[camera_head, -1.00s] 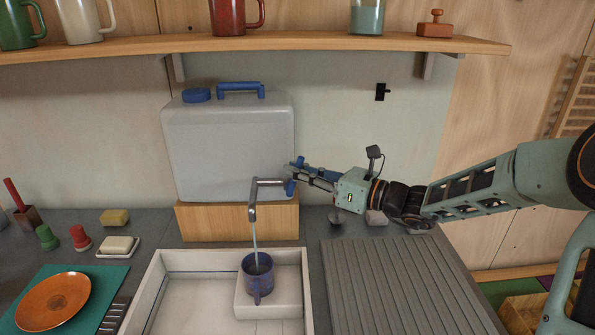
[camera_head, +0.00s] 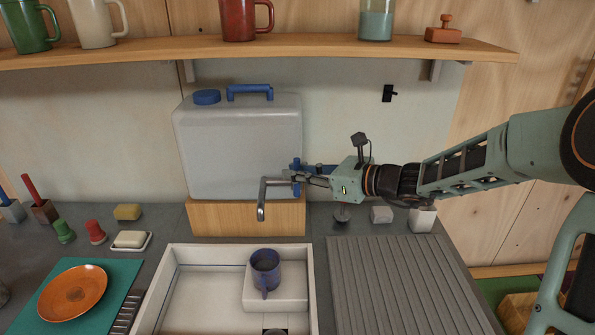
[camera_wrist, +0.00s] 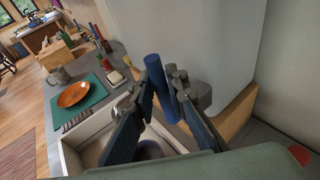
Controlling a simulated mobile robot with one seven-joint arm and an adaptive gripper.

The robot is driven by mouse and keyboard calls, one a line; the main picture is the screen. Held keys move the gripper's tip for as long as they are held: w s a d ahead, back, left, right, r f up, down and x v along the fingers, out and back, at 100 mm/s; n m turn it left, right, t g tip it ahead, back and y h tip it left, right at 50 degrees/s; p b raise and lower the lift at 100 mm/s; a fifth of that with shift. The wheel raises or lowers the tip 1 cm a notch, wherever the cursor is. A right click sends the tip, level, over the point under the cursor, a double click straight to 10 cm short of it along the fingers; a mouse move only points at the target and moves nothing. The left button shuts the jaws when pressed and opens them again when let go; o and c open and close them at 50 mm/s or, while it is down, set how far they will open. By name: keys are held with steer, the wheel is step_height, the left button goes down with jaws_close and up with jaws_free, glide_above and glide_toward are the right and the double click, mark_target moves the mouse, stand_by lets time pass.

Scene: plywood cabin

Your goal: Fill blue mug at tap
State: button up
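The blue mug (camera_head: 258,279) stands upright on a white block inside the sink tray, below the tap spout (camera_head: 262,205). Its inside looks dark and the water level cannot be told. No stream shows from the spout. The tap's blue lever (camera_head: 296,176) stands about upright. My gripper (camera_head: 302,179) is at the lever, with its fingers on either side. In the wrist view the lever (camera_wrist: 157,82) fills the narrow gap between my gripper's fingertips (camera_wrist: 163,92), and the mug (camera_wrist: 148,149) is partly hidden below the fingers.
A grey water container (camera_head: 240,150) sits on a wooden block (camera_head: 245,218) behind the sink. The white sink tray (camera_head: 312,290) has raised walls. A ribbed drainboard (camera_head: 400,285) lies empty at right. A shelf (camera_head: 330,50) with mugs runs above.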

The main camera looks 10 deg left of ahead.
steer(key=o, duration=0.3)
steer(key=v, duration=1.2)
stand_by(0.9)
